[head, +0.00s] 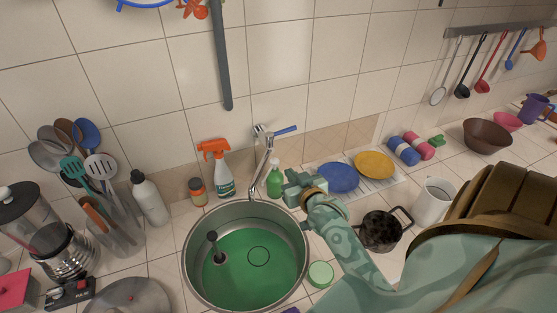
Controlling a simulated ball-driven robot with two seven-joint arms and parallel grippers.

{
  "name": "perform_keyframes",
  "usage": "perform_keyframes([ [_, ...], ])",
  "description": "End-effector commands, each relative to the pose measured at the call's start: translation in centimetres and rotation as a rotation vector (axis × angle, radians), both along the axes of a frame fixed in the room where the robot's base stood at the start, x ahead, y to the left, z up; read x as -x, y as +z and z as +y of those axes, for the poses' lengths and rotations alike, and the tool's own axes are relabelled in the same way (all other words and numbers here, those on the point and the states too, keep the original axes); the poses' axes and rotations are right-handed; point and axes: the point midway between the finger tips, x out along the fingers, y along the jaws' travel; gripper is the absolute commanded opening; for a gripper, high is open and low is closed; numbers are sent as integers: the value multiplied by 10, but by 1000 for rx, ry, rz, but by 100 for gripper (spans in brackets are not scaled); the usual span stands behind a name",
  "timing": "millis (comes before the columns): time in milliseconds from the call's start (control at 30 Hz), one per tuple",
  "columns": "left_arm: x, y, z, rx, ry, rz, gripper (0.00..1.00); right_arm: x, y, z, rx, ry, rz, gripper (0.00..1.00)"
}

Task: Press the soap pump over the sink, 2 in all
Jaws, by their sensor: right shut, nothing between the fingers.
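The green soap pump bottle (274,180) stands upright on the counter behind the sink, just right of the tap (266,165). The round steel sink (191,245) has a green inner floor, with a dark-handled object standing in it. My right gripper (292,190) is shut and empty. In the picture it is just right of the soap bottle, and its fingertips are close to the bottle's side; I cannot tell whether they touch. My left gripper is not in the picture.
A spray bottle (217,170) and a small jar (198,191) stand left of the tap. A blue plate (337,177) and a yellow plate (374,165) lie to the right. A dark pot (381,231) and a white mug (433,203) stand by my right arm.

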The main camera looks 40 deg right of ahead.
Motion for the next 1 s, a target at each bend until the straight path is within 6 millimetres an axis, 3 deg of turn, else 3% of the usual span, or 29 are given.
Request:
perform_keyframes([
  [200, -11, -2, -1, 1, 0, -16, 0, -30, -8, -9, -1, 1, -1, 0],
  [500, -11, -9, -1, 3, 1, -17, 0, -76, -21, -24, -1, 0, 0, 0],
  [700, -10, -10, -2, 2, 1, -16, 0, -88, -24, -28, 0, 0, 0, 0],
  [1000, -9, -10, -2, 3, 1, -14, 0, -89, -24, -28, 0, 0, 0, 0],
])
